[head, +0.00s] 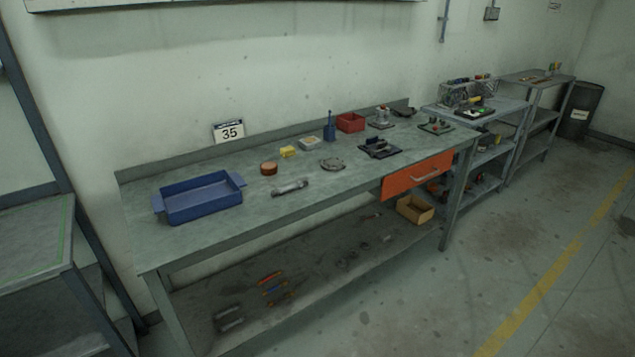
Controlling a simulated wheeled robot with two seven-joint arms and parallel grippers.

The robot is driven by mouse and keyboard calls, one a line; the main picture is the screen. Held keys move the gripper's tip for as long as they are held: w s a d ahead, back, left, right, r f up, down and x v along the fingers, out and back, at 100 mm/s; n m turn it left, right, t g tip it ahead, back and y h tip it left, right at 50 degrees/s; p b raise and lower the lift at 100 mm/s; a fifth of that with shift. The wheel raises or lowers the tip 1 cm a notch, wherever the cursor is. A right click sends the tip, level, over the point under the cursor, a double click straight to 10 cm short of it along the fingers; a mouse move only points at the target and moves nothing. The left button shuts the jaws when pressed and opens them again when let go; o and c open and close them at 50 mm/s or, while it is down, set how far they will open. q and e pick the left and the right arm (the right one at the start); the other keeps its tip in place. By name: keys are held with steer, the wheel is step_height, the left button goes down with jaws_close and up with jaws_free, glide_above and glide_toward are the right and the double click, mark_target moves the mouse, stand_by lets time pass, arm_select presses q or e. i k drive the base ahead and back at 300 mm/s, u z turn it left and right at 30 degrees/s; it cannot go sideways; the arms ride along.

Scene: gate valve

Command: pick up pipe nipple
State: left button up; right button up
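A short grey metal cylinder, which looks like the pipe nipple (291,187), lies on its side near the front edge of the workbench (255,212). It is to the right of the blue bin and in front of a round brown-orange item. Nothing touches it, and its fine detail is too small to tell. Neither of my grippers shows in the head view.
A blue bin (201,197) stands at the bench's left end. A brown-orange round item (269,168), a yellow block (288,152), a grey flange-like part (332,164) and a red bin (350,122) stand behind or right. Open floor lies in front.

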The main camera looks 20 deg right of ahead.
mark_target(279, 192)
steer(key=z, duration=0.95)
steer(key=i, duration=1.65)
steer(key=u, duration=0.4)
